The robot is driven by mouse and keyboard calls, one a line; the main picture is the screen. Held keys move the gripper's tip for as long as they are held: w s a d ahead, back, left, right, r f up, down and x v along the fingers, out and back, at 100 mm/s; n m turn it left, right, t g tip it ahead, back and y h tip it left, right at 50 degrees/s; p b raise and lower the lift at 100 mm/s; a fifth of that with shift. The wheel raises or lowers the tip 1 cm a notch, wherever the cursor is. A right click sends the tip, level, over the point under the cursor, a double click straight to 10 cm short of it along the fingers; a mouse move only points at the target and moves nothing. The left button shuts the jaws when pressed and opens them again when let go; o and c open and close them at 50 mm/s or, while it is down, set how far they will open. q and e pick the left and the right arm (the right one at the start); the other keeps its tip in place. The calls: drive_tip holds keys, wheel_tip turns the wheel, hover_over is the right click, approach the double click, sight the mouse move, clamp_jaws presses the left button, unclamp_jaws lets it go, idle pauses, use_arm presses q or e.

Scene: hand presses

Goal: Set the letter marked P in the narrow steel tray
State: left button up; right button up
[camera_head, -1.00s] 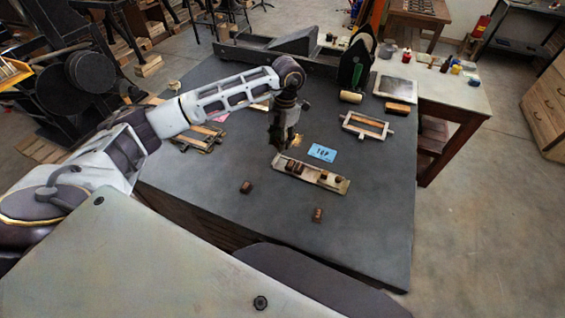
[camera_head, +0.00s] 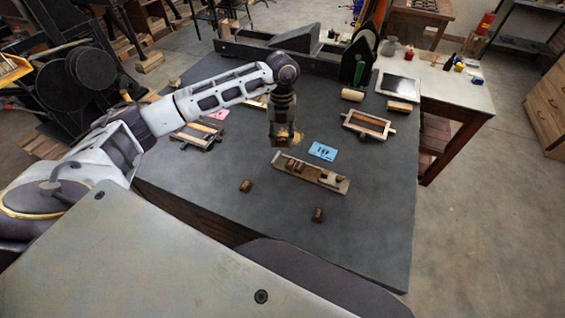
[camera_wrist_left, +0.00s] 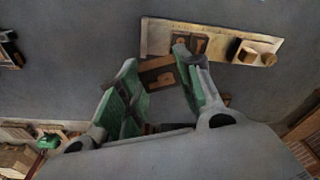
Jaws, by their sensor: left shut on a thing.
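The narrow steel tray (camera_head: 342,187) lies mid-table with several small wooden letter blocks in it. It also crosses the top of the left wrist view (camera_wrist_left: 155,41). My left gripper (camera_head: 284,142) points down behind the tray's left end. Two loose blocks lie in front of the tray, one left (camera_head: 245,186) and one right (camera_head: 318,214). My right gripper is out of view.
A blue lettered card (camera_head: 322,151) lies behind the tray. A wooden-barred frame (camera_head: 368,125) lies at the back right, and another frame (camera_head: 197,136) at the left. A pale roller (camera_head: 352,95) is farther back. The front of the dark table is mostly clear.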

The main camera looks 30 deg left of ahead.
use_arm(q)
drive_tip(key=n, duration=0.6)
drive_tip(key=shift+h, duration=0.3)
drive_tip(key=n, duration=0.3)
drive_tip(key=shift+t, duration=0.4)
drive_tip(key=shift+n, duration=2.1)
wheel_tip(320, 180, down, 5)
drive_tip(key=shift+f+p, duration=0.15)
drive_tip(key=shift+p, duration=0.5)
drive_tip(key=shift+f, duration=0.5)
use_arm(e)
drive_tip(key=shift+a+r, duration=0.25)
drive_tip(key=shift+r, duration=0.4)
